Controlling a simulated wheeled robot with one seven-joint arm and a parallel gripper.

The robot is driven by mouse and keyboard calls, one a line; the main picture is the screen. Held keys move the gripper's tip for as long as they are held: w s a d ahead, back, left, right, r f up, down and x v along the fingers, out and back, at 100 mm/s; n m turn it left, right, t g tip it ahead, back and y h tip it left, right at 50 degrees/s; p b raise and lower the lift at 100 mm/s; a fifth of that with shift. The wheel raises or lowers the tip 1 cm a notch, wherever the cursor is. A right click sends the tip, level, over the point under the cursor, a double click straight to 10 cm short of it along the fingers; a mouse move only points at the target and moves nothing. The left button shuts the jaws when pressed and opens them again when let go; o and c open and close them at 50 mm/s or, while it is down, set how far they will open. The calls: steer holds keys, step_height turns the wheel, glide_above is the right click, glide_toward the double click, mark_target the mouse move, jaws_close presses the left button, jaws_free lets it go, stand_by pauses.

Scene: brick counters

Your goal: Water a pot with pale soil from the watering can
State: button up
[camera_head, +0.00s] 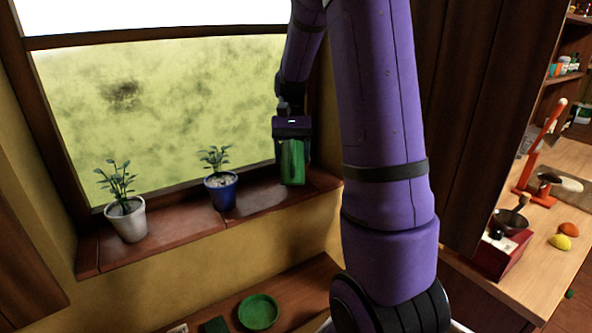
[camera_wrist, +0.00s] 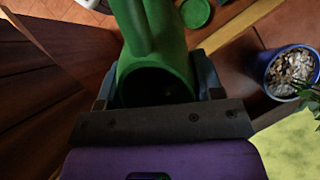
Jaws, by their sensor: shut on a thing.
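A green watering can (camera_head: 291,163) is at the right end of the brick window sill. My gripper (camera_head: 290,140) is shut on it from above. In the wrist view, the can (camera_wrist: 155,60) sits between the fingers of my gripper (camera_wrist: 160,90), with its dark round opening facing the camera. I cannot tell if its base touches the sill. A blue pot (camera_head: 221,191) with a leafy plant stands on the sill left of the can, and pale soil shows in this blue pot in the wrist view (camera_wrist: 270,72). A white pot (camera_head: 127,222) with a plant stands farther left; its soil is hard to make out.
The window (camera_head: 160,110) rises behind the sill. Below is a wooden surface with a green round dish (camera_head: 258,311).

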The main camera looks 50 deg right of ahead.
steer(key=shift+s+a+f+t+h, duration=0.15)
steer(key=shift+f+t+h, duration=0.4)
steer(key=shift+f, duration=0.45)
steer(key=shift+s+a+f+t+h, duration=0.1)
steer(key=shift+f+t+h, duration=0.4)
steer(key=shift+f, duration=0.45)
steer(key=shift+f+t+h, duration=0.65)
steer(key=shift+f, duration=0.6)
